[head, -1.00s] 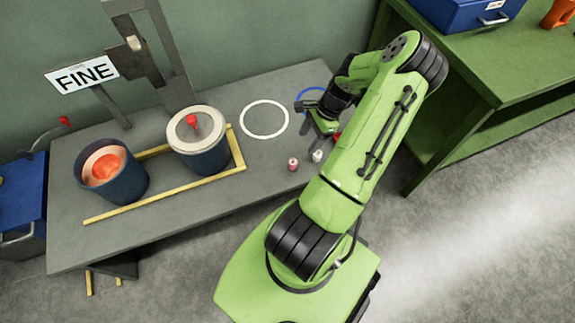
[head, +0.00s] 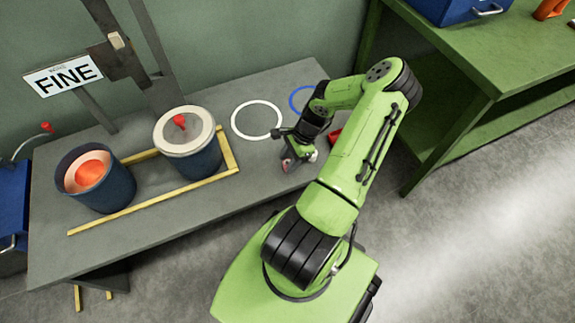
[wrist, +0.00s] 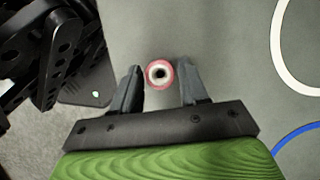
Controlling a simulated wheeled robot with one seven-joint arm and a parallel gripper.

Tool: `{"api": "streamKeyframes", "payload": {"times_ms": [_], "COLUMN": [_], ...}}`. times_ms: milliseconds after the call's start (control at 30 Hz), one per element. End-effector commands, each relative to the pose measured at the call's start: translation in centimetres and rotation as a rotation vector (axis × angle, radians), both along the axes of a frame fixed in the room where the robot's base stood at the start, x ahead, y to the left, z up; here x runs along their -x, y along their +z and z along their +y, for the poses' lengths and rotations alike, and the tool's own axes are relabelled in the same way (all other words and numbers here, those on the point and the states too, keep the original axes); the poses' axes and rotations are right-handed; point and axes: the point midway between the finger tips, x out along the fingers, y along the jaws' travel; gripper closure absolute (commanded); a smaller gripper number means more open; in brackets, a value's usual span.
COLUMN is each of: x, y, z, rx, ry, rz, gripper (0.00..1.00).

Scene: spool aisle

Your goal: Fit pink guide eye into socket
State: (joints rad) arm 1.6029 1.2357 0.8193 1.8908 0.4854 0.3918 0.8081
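The pink guide eye (wrist: 160,73) is a small round ring with a white inner band and a dark hole, seen from above in the wrist view. My gripper (wrist: 159,80) has one finger on each side of it, with narrow gaps showing, so it looks open around the ring. In the head view my gripper (head: 291,163) is low over the front right of the grey table and hides the pink guide eye. A small pale piece (head: 313,156) shows just right of it. I cannot make out the socket for certain; a dark bracket with a pale block (head: 116,40) is on the post.
A lidded blue can (head: 201,163) and an open blue can (head: 113,193) with orange inside stand by a yellow frame (head: 160,203). A white ring (head: 235,122) and blue ring (head: 292,100) mark the grey table (head: 225,205). A green bench (head: 465,85) stands right.

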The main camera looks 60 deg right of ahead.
Motion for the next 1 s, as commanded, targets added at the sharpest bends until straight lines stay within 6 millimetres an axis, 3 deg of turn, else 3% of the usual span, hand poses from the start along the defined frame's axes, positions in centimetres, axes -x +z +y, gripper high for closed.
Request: {"api": "streamKeyframes", "payload": {"times_ms": [33,267,533,800,1000], "x": [0.0,0.0,0.0,0.0,0.0], "y": [0.0,0.0,1.0,7.8,10.1], "z": [0.0,0.0,0.0,-0.1,0.0], "rx": [0.000,0.000,0.002,0.004,0.000], "ry": [0.000,0.000,0.001,0.002,0.001], "rz": [0.000,0.000,-0.001,0.001,0.000], "gripper": [0.65,0.97,0.98,0.98,0.98]}}
